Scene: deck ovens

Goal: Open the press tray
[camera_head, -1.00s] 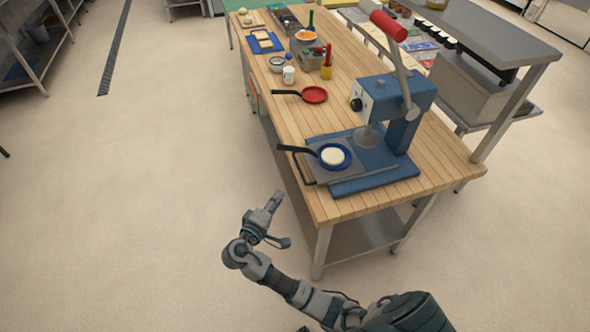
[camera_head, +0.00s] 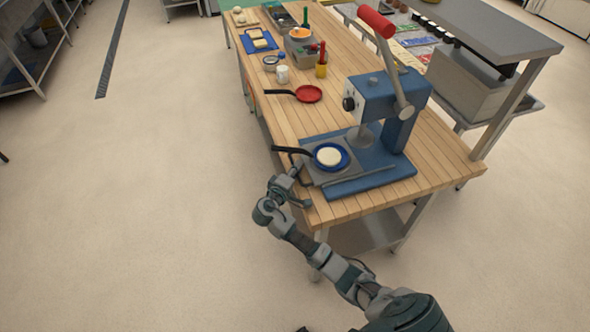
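The blue press (camera_head: 384,100) stands on the near end of the wooden table, its red-gripped lever raised. Its grey press tray (camera_head: 346,176) sits at the front left of the blue base and carries a blue pan (camera_head: 344,166) with a pale round piece (camera_head: 329,157) in it. The tray's dark handle at its left edge is partly hidden by my gripper. My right gripper (camera_head: 304,184) is at the table's left edge beside that handle, its fingers apart. I cannot tell whether it touches the handle. My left gripper is not in view.
A red pan (camera_head: 309,94) lies behind the press tray. A white cup (camera_head: 282,75), a yellow-and-red bottle (camera_head: 321,66) and containers stand further back. The wooden table (camera_head: 440,150) is bare right of the press. The floor to the left is open.

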